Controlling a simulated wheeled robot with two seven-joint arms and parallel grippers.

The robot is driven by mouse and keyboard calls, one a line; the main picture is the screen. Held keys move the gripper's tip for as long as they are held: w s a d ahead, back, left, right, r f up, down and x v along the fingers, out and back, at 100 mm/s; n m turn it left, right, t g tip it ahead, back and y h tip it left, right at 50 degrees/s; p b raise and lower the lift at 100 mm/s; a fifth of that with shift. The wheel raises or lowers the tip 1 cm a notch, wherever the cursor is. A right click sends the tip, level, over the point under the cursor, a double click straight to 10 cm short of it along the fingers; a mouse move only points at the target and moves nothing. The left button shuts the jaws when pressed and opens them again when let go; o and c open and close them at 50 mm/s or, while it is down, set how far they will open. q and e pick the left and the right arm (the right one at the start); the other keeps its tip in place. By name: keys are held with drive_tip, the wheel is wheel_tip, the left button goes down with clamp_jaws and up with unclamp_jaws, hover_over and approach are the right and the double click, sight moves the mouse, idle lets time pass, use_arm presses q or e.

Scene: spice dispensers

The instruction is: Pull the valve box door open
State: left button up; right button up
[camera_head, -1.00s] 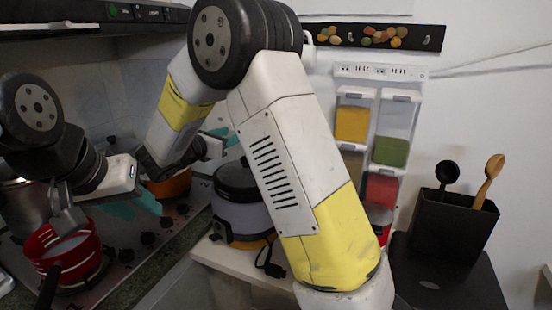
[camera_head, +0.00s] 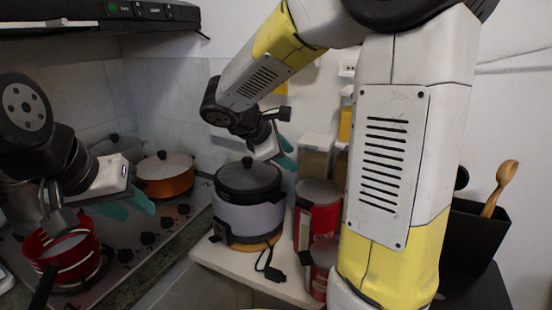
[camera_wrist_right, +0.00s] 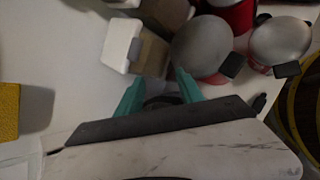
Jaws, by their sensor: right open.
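No valve box or door can be made out in either view. My right gripper (camera_head: 286,153) is in the middle of the head view, above and right of the rice cooker, in front of the wall dispensers. In the right wrist view its teal fingers (camera_wrist_right: 158,92) are apart with nothing held between them. A white-lidded clear dispenser (camera_head: 316,158) is close to its right; it also shows in the wrist view (camera_wrist_right: 122,42), beyond the fingers. My left gripper (camera_head: 128,203) is over the stove beside the red pot; its finger gap is unclear.
A dark-lidded rice cooker (camera_head: 248,200) and red canisters (camera_head: 318,215) stand on the white counter. An orange pot (camera_head: 165,175) and red pot (camera_head: 65,250) sit on the stove. A black utensil holder (camera_head: 475,235) is at right, partly behind my right arm.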

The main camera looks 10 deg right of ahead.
drive_tip(key=shift+s+d+f+m+y, duration=0.1)
drive_tip(key=shift+s+m+y, duration=0.1)
drive_tip(key=shift+s+m, duration=0.15)
drive_tip(key=shift+s+d+f+m+y, duration=0.1)
drive_tip(key=shift+s+m+y, duration=0.15)
drive_tip(key=shift+s, duration=0.2)
drive_tip(key=shift+s, duration=0.1)
